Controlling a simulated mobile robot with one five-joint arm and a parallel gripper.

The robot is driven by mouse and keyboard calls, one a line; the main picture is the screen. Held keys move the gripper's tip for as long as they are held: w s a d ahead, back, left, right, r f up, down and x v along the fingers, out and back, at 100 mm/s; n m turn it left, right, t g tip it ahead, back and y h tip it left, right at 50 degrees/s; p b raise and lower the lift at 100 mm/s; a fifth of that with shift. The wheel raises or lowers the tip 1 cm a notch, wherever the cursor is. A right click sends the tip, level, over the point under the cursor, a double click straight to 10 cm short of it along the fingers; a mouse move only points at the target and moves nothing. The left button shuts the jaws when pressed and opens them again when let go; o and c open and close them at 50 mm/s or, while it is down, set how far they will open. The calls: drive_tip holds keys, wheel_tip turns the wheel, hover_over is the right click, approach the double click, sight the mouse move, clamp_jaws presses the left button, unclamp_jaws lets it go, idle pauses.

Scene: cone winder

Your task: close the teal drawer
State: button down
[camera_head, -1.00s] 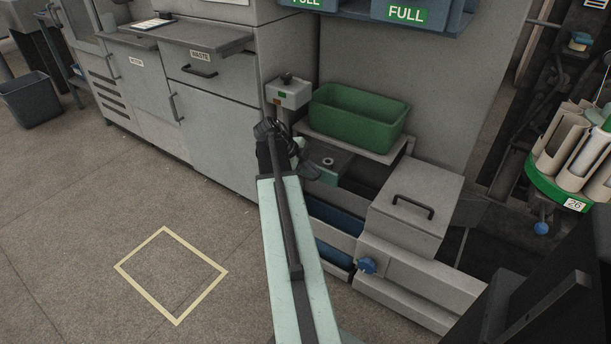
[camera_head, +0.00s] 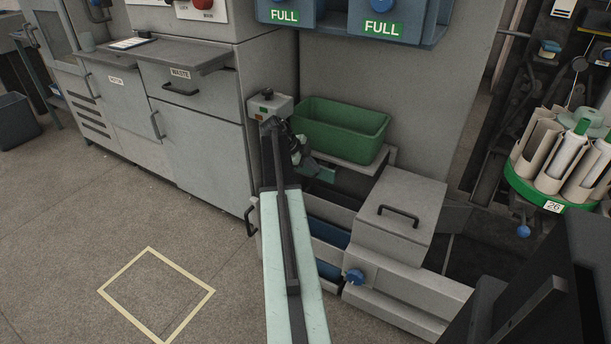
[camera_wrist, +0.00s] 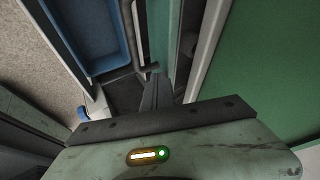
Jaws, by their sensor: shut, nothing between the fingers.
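The teal drawer (camera_head: 324,174) shows in the head view as a small teal part below the green bin, just right of my arm's end. Much of it is hidden by my arm. In the wrist view a teal strip (camera_wrist: 161,38), likely the drawer, runs up from my fingertips, between a blue tray and the green bin. My gripper (camera_wrist: 156,78) is shut and empty, its tips at the near end of that strip, by a dark bar (camera_wrist: 128,74). I cannot tell whether they touch. In the head view my gripper (camera_head: 300,152) is partly hidden.
The green bin (camera_head: 343,128) sits on a shelf above. Blue trays (camera_head: 330,234) lie below, with a grey box with a black handle (camera_head: 412,207) and a blue knob (camera_head: 354,276) to the right. Grey cabinets (camera_head: 205,150) stand left. Open floor with a taped square (camera_head: 157,295) lies front left.

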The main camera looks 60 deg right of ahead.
drive_tip(key=shift+d, duration=0.7)
drive_tip(key=shift+a, duration=0.1)
